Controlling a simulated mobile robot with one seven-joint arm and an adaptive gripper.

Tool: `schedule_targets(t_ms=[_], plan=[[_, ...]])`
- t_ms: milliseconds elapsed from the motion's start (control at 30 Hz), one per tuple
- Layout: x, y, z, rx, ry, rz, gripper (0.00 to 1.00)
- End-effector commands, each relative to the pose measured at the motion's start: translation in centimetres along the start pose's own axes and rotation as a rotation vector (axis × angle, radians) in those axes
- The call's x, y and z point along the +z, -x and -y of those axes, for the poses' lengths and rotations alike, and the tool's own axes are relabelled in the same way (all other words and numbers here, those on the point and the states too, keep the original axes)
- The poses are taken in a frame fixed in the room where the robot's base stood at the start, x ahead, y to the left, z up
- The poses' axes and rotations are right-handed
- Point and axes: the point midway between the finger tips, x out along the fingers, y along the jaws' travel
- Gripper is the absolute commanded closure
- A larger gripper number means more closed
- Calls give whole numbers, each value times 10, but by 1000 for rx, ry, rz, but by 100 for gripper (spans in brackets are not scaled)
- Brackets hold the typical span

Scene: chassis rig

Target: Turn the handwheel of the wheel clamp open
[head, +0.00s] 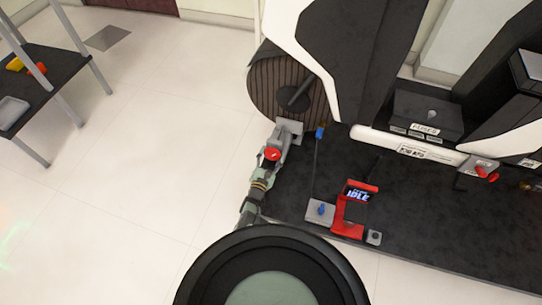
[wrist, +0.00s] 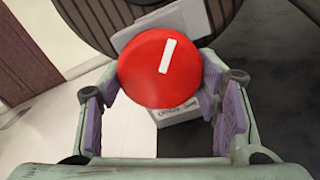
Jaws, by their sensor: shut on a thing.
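The red handwheel (head: 271,154) of the wheel clamp (head: 290,128) sits beside the dark ribbed wheel at the rig's left edge. In the wrist view the handwheel (wrist: 155,82) is a round red disc with a white bar mark, tilted slightly right of upright. My gripper (head: 268,158) reaches it from below in the head view. Its purple-padded fingers stand on either side of the disc and are shut on it. The disc and my gripper hide part of the clamp and the exact contact points.
A red stand with a screen (head: 353,208) and a grey block with a blue knob (head: 320,210) stand on the dark platform, right of my arm. A blue-tipped rod (head: 319,133) rises nearby. A dark table (head: 45,88) is at far left. The floor between is clear.

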Motion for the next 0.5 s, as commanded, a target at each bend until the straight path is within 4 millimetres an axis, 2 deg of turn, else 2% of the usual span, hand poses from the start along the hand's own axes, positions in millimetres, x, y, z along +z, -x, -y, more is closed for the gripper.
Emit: schedule_targets(t_ms=[267, 300, 500], plan=[[2, -2, -1, 0, -1, 4, 70], [2, -2, -1, 0, -1, 4, 41], [1, -1, 0, 0, -1, 3, 28]])
